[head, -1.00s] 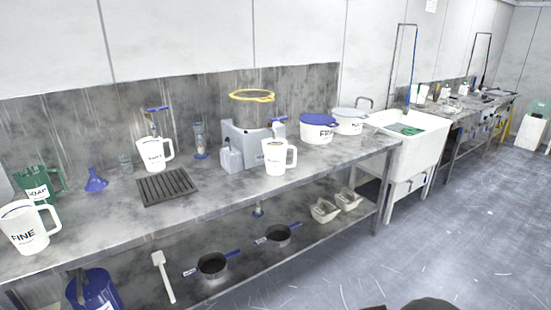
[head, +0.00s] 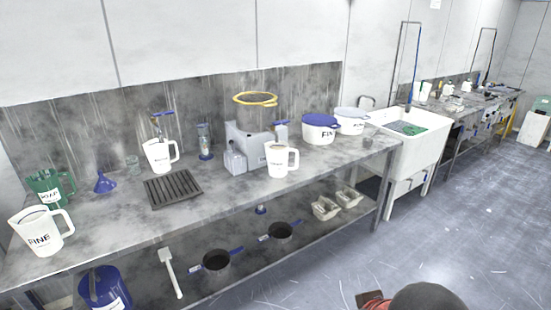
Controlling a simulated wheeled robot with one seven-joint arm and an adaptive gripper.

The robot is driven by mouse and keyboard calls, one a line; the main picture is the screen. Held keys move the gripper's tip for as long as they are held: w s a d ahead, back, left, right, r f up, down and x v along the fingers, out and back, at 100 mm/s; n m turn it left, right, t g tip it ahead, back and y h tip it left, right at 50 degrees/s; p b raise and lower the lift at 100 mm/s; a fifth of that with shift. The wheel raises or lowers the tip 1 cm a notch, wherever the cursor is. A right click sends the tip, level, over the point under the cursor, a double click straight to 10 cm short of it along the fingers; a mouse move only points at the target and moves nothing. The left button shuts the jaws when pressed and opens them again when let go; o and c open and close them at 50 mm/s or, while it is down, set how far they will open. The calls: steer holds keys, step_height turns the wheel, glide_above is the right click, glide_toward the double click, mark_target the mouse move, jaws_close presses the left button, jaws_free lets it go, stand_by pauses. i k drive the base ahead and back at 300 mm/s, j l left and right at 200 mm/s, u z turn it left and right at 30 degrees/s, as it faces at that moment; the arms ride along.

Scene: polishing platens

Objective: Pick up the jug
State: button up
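Several jugs stand on the steel bench; I cannot tell which one is meant. A white jug marked FINE (head: 38,236) stands at the near left, handle to the right. A green jug (head: 47,187) stands behind it. A white jug (head: 158,157) stands near the back wall behind a dark grate. Another white jug (head: 279,161) stands upright near the bench's front edge, in front of a grey machine, handle to the right. My gripper's fingers are not in view.
The steel bench (head: 115,222) has bare room between the FINE jug and the dark grate (head: 172,189). A blue funnel (head: 104,183), the grey machine (head: 243,153) and lidded tubs (head: 319,132) stand on it. Pans (head: 216,262) lie on the lower shelf. A white sink (head: 417,155) adjoins at right.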

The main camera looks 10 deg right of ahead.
mark_target(277, 154)
steer(key=i+l+u, duration=0.15)
steer(key=u, duration=0.25)
steer(key=i+l+u, duration=0.1)
steer(key=u, duration=0.35)
steer(key=l+u, duration=0.25)
steer(key=u, duration=0.15)
steer(key=i+l+u, duration=0.25)
steer(key=l+u, duration=0.15)
steer(key=l, duration=1.3)
steer(key=l+u, duration=0.4)
steer(key=l, duration=1.25)
steer(key=i+l, duration=0.1)
steer(key=l, duration=0.95)
steer(key=i+l, duration=0.15)
steer(key=l, duration=0.4)
steer(key=i+l, duration=0.1)
steer(key=l, duration=0.4)
